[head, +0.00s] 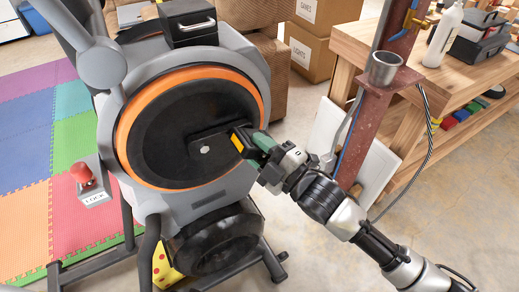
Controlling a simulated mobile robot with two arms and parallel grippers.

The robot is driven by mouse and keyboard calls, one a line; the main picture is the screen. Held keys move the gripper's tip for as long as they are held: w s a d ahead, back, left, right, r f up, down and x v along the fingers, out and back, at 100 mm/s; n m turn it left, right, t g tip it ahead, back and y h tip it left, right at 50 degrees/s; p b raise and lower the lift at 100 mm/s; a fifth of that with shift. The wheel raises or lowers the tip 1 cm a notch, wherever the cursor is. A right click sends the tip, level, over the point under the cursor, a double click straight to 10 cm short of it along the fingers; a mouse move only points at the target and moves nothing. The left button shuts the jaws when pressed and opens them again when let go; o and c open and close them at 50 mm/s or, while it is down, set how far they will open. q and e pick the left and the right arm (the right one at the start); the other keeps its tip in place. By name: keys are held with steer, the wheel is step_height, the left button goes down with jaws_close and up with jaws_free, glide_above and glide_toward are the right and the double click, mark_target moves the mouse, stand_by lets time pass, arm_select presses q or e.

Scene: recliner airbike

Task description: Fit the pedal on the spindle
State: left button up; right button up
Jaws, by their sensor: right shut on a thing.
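The bike's large black disc (165,130) with an orange rim faces me. A black crank arm (215,137) runs from the disc's hub toward the right. My right gripper (254,146) comes in from the right and is shut on the pedal (238,143), a small dark piece with a yellow-orange strip. The pedal is at the outer end of the crank arm. The spindle is hidden behind the pedal and gripper, so I cannot tell whether the pedal is on it or just beside it. My left gripper is not in view.
A red knob on a block marked LOCK (87,180) is left of the disc. A rusty post (383,100) with a metal cup (383,68) stands right, near my right arm. A wooden workbench (450,75) is behind. Coloured floor mats (75,125) lie left.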

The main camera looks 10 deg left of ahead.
steer(key=o, duration=1.1)
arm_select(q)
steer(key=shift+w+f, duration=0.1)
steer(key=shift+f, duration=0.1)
arm_select(e)
steer(key=shift+v, duration=5.35)
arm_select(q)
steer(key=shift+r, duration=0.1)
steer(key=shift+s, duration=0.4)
